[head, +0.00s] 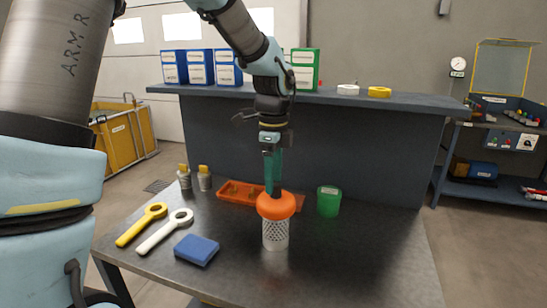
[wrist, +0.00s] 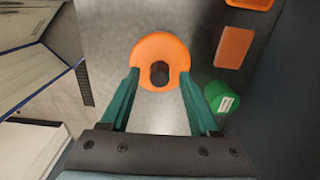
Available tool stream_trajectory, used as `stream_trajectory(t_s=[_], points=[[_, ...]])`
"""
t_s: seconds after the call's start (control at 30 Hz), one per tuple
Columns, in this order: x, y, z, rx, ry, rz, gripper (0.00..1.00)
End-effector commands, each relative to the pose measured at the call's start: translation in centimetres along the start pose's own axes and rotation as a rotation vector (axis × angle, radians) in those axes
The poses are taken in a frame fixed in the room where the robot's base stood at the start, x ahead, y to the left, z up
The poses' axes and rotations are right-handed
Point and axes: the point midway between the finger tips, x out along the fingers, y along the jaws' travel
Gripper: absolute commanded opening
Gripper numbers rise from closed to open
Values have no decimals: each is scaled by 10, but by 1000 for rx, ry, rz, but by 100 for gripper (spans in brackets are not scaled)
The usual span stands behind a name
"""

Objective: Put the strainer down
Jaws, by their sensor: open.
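The strainer (head: 275,233) has a white mesh body and a wide orange top with a dark knob in its middle. It stands upright on the dark table top (head: 340,270), near the table's middle. My gripper (head: 272,185) is directly above it, pointing down. In the wrist view the strainer's orange top (wrist: 160,45) shows round the dark knob. The teal fingers of my gripper (wrist: 159,76) are spread apart, one on each side of the knob. Nothing is clamped between them. I cannot tell whether the fingertips touch the orange top.
A green container (head: 328,202) stands right of the strainer. An orange tray (head: 232,197) lies behind it. A blue block (head: 197,250), a white wrench (head: 165,230), a yellow wrench (head: 140,224) and two small bottles (head: 204,180) are at left. The front right of the table is clear.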

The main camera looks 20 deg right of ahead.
Motion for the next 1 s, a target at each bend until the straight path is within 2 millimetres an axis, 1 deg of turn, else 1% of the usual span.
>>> stream_trajectory(t_s=[0.4,0.53,0.7,0.87,0.97,1.0], points=[[-82,-1,0,0,-1,-5,62],[-100,-1,0,0,0,-4,62],[-111,0,0,0,0,-1,62],[-111,1,2,-9,0,0,62],[-102,6,19,-113,-3,-4,62],[-94,12,32,-198,-4,-8,62]])
